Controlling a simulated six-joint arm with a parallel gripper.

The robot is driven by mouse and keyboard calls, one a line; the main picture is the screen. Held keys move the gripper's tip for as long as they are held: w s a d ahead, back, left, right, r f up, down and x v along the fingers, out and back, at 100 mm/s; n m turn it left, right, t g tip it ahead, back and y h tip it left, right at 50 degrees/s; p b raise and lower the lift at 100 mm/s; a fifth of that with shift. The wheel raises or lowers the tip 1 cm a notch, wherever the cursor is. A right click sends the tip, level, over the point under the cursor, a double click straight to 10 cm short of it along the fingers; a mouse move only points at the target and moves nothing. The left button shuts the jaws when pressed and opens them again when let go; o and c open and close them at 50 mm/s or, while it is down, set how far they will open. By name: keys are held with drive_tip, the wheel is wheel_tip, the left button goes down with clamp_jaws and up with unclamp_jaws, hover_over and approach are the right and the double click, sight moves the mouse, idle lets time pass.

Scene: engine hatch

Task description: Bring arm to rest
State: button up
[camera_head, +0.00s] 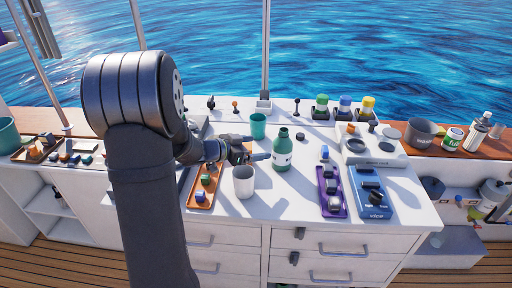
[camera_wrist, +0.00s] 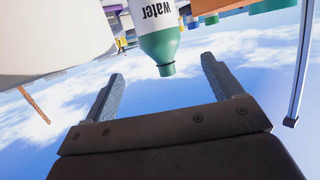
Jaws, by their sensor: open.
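My gripper (camera_head: 259,147) is open, its two fingers level above the white counter (camera_head: 290,205). Nothing shows held between them. A green bottle (camera_head: 282,153) with a white label stands just right of the fingertips in the head view. The wrist view is upside down. There the bottle (camera_wrist: 165,38), labelled "water", shows beyond the fingers, its capped end between their tips. I cannot tell whether the fingers touch it. My arm rises at the left of the head view and hides part of the counter.
A white cup (camera_head: 243,182) stands below my gripper in the picture, and a green cup (camera_head: 258,126) behind it. An orange tray (camera_head: 199,201) lies left, purple (camera_head: 331,205) and blue (camera_head: 374,205) trays right. Several capped jars stand at the back. Open air is above the counter.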

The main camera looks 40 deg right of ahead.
sight(279, 138)
drive_tip(key=x, duration=1.2)
drive_tip(key=shift+s+d, duration=0.1)
wheel_tip(279, 138, up, 2)
drive_tip(key=shift+r, duration=0.65)
drive_tip(key=shift+f, duration=0.15)
